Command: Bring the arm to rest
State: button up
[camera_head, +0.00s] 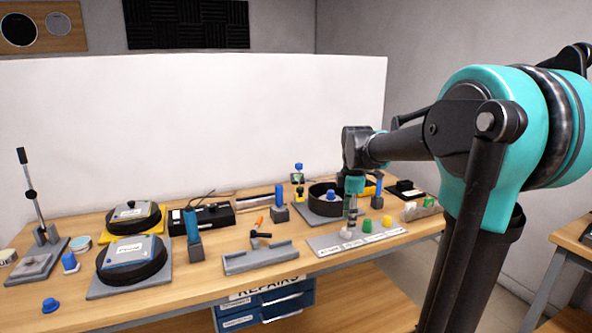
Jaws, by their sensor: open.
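My arm, black and teal, comes in from the right side of the head view and reaches out over the right part of the wooden workbench (200,312). My gripper (352,212) points down at the arm's far end, above the bench's right part. It is small and dark in this view, and its fingers blend with the items behind it. I see nothing clearly held between them. It is close in the picture to a black round tray (318,207) and a pale labelled board (325,246); whether it touches either I cannot tell.
Two round black pads (131,261) on square plates stand at the left. A lever press (38,262) stands at far left. A grey holder (260,258) lies mid-front. Blue drawers (270,305) sit below. A white panel (190,130) closes the back.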

jog(key=s+d+f+m+t, duration=0.3)
jog(key=s+f+m, duration=1.4)
jog(key=s, duration=0.3)
jog(key=shift+f+m, duration=0.4)
jog(key=shift+f, duration=0.15)
